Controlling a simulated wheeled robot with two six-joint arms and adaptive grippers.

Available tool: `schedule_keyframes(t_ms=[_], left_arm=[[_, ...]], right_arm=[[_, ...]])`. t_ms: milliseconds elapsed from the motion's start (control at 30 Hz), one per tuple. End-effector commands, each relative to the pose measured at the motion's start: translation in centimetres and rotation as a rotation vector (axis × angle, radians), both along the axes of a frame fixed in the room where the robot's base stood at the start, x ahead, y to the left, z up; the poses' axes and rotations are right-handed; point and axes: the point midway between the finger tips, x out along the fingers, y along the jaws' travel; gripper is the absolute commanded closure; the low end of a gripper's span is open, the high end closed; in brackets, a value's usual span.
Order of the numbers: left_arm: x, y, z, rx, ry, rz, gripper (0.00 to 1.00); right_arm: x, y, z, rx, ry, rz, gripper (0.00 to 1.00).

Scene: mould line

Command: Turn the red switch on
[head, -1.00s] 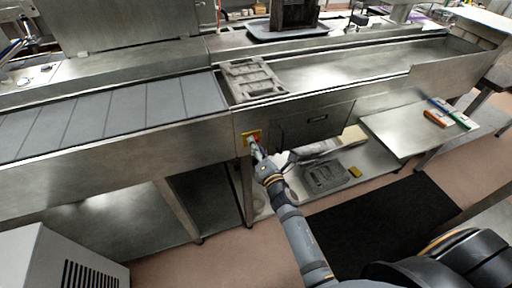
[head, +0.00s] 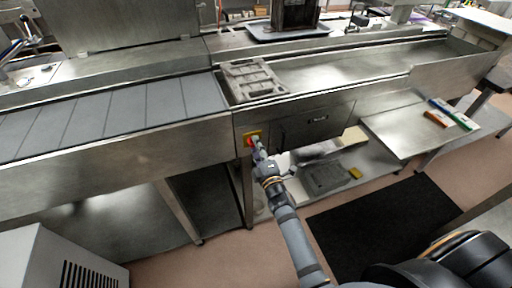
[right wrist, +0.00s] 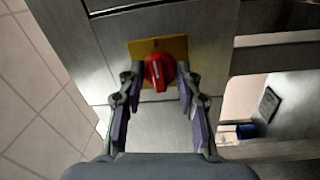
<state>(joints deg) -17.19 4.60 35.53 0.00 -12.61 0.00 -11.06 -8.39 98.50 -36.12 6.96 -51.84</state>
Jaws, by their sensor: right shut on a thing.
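The red switch (head: 249,141) is a round knob on a yellow plate (head: 259,133), set in the steel front of the line. In the right wrist view the red knob (right wrist: 160,70) sits between my two fingertips, with its grip pointing down in the picture and a pale line on it. The yellow plate (right wrist: 175,46) shows behind it. My right gripper (head: 257,147) reaches up to the knob from below and right. Its fingertips (right wrist: 159,82) are shut on the knob's sides. My left gripper is not in view.
A grey mould (head: 252,80) sits on the line above the switch. A lower shelf (head: 290,190) holds another dark mould (head: 325,178) and a yellow block (head: 355,173). A side table (head: 400,135) stands at the right. A black mat (head: 375,225) lies on the floor.

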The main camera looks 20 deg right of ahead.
Motion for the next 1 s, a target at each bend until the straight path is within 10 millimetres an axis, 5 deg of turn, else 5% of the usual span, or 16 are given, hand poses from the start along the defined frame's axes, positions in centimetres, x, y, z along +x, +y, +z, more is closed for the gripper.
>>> schedule_keyframes(t_ms=[567, 600, 700, 767, 1000], left_arm=[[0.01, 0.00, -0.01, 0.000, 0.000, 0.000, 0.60], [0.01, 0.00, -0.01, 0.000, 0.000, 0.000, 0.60], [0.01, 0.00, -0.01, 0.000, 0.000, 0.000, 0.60], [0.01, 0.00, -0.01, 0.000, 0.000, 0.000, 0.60], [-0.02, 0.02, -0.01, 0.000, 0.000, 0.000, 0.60]], right_arm=[[-0.03, 0.00, -0.14, 0.035, 0.004, 0.000, 0.97], [-0.03, 0.00, -0.14, 0.035, 0.004, 0.000, 0.65], [-0.03, 0.01, -0.13, 0.034, 0.004, -0.001, 0.51], [-0.03, 0.01, -0.11, 0.034, 0.004, -0.001, 0.43], [-0.02, 0.01, -0.05, 0.033, 0.003, 0.000, 0.43]])
